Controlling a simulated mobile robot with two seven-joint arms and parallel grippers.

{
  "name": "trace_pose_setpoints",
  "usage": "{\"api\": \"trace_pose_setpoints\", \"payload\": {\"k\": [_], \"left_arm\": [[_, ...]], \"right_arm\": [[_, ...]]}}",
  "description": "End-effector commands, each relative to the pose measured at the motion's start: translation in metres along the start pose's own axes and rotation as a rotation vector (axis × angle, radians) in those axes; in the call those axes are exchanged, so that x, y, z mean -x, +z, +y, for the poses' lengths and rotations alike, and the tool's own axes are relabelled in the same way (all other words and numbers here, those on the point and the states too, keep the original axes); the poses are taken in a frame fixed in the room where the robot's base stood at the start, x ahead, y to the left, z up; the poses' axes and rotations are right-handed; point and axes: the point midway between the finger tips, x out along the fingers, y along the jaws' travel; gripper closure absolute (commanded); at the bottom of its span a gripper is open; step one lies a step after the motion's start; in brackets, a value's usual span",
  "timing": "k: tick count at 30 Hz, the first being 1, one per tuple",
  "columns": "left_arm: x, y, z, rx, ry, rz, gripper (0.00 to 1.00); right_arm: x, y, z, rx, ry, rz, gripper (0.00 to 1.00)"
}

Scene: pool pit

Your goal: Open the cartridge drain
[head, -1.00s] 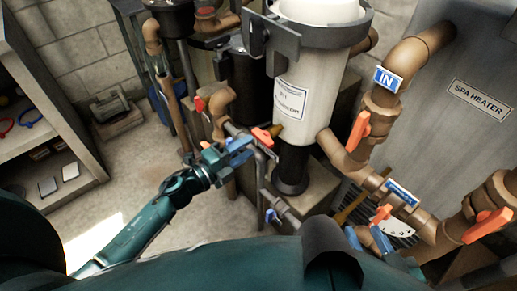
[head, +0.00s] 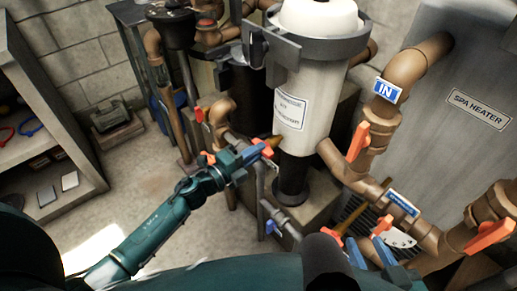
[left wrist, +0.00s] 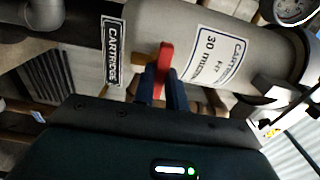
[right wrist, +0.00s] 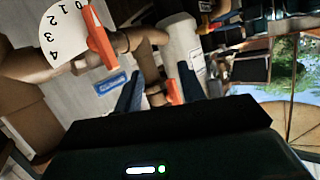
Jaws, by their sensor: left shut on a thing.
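The cartridge filter (head: 312,115) is a pale upright canister with a dark collar and a paper label. A small red valve handle (left wrist: 166,55) stands at its lower left side, with a brass outlet behind it in the head view. My left gripper (head: 258,151) is shut on this handle; the left wrist view shows the red lever between the two blue fingers. A "CARTRIDGE" plate (left wrist: 113,50) is beside it in that view. My right gripper (right wrist: 160,90) is open and empty, near the white numbered dial (head: 399,238) in the head view.
Brown pipes with orange handles (head: 357,141) and an "IN" tag (head: 388,87) run to the spa heater (head: 460,90) at right. A blue-handled valve (head: 273,227) sits low in front of the filter. Shelves (head: 45,150) stand at left, with clear floor between.

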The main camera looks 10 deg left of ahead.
Motion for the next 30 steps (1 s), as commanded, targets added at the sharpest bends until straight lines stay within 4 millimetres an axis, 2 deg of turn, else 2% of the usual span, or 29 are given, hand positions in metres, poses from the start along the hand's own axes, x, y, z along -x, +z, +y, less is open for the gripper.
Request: {"api": "trace_pose_setpoints", "payload": {"k": [3,14,17,20,27,30], "left_arm": [[0.000,0.000,0.000,0.000,0.000,0.000,1.00],[0.000,0.000,0.000,0.000,0.000,0.000,1.00],[0.000,0.000,-0.003,0.046,0.002,0.000,1.00],[0.000,0.000,-0.008,0.241,0.003,0.000,1.00],[0.000,0.000,-0.007,0.907,0.005,-0.002,1.00],[0.000,0.001,-0.006,1.155,0.003,-0.002,1.00]], "right_arm": [[0.000,0.000,0.000,0.000,0.000,0.000,0.60],[0.000,0.000,0.000,0.000,0.000,0.000,0.60],[0.002,-0.005,-0.001,-0.002,-0.001,-0.003,0.60],[-0.006,-0.006,-0.005,-0.013,-0.013,-0.052,0.60],[-0.021,-0.001,-0.018,-0.055,-0.048,-0.182,0.60],[-0.018,-0.004,-0.018,-0.034,-0.045,-0.194,0.60]]}}
